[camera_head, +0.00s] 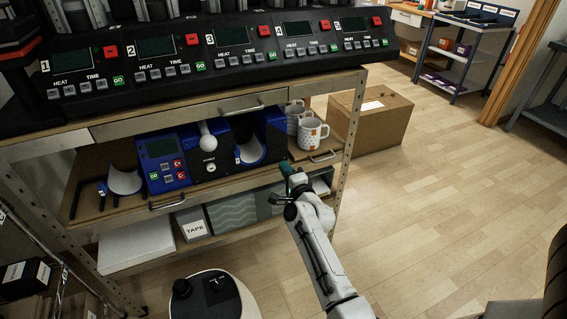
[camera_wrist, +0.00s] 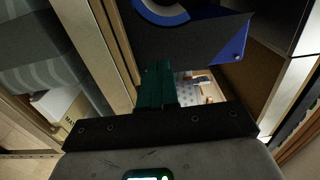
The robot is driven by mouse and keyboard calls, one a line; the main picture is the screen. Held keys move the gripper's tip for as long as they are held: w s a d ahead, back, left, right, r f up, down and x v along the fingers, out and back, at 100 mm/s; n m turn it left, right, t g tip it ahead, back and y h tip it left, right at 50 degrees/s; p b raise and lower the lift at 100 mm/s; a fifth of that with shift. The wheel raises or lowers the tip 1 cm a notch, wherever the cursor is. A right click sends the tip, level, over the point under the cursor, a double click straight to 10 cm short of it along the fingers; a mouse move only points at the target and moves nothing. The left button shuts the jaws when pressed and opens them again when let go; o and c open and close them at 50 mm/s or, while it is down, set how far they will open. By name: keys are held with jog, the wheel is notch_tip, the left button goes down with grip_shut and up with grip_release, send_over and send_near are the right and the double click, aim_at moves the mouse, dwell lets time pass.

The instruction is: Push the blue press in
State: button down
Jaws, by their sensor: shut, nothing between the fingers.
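The blue press (camera_head: 213,150) stands on the middle shelf of the workbench. It has a control panel with a small screen, a white round knob and a curved white cradle on its right side. In the wrist view, part of the blue press (camera_wrist: 190,35) shows at the top, beyond the fingers. My gripper (camera_head: 286,168) is at the shelf's front edge, just right of and below the press. Its dark green fingers (camera_wrist: 157,84) are together and empty. Whether they touch the press cannot be told.
White mugs with orange patches (camera_head: 312,134) stand on the shelf right of the press. A loose curved white piece (camera_head: 125,179) lies to its left. A large control unit (camera_head: 215,55) sits above. A cardboard box (camera_head: 372,122) stands on the floor behind; floor to the right is clear.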

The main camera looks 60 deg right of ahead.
jog(key=p+v, duration=0.5)
jog(key=v, duration=0.3)
jog(key=shift+s, duration=0.15)
jog(key=shift+a+r, duration=0.1)
jog(key=s+a+f+n+g+y, duration=0.1)
jog(key=a+n+g+y, duration=0.1)
jog(key=a+n+y, duration=0.45)
jog(key=s+a+f+n+g+y, duration=0.1)
jog(key=a+f+n+g+y, duration=0.15)
jog(key=a+n, duration=0.65)
jog(key=s+a+r+n+g, duration=0.1)
jog(key=s+a+n+g, duration=0.3)
jog(key=s, duration=0.5)
jog(key=s+a+r+n+g+p, duration=0.1)
jog(key=s+a+n+g, duration=0.4)
jog(key=s, duration=0.5)
jog(key=shift+s+a+r+y, duration=0.2)
jog(key=shift+a+r+y, duration=0.3)
jog(key=shift+a, duration=0.5)
jog(key=shift+r+g, duration=0.1)
jog(key=shift+g, duration=0.15)
